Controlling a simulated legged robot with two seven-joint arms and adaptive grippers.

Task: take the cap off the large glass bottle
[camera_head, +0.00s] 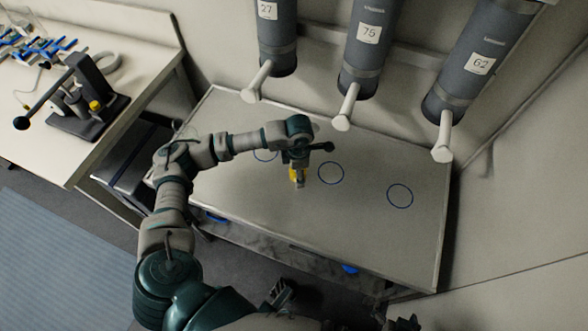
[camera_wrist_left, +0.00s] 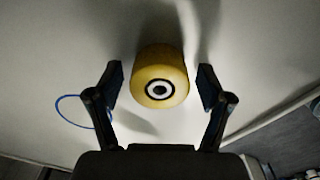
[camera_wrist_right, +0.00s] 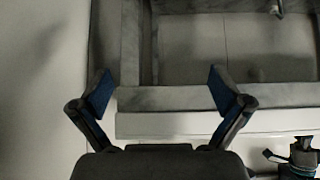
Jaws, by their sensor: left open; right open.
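A yellow cap-like cylinder (camera_wrist_left: 160,80) with a black ring and pale centre on its end shows in the left wrist view. It lies between the two spread fingers of my left gripper (camera_wrist_left: 162,88), with a gap on each side. In the head view the yellow piece (camera_head: 294,175) shows below my left wrist, over the table, with a small pale part beneath it. A glass bottle body cannot be made out. My right gripper (camera_wrist_right: 160,88) is open and empty in its wrist view, away from the cap, beside a pale edge and a grey frame.
The table (camera_head: 420,245) has several blue circles, such as this one (camera_head: 400,196), and is mostly bare. Grey cylinders labelled 27 (camera_head: 277,35), 75 (camera_head: 369,45) and 62 (camera_head: 480,65) hang above its back. A bench (camera_head: 130,60) with equipment stands at left.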

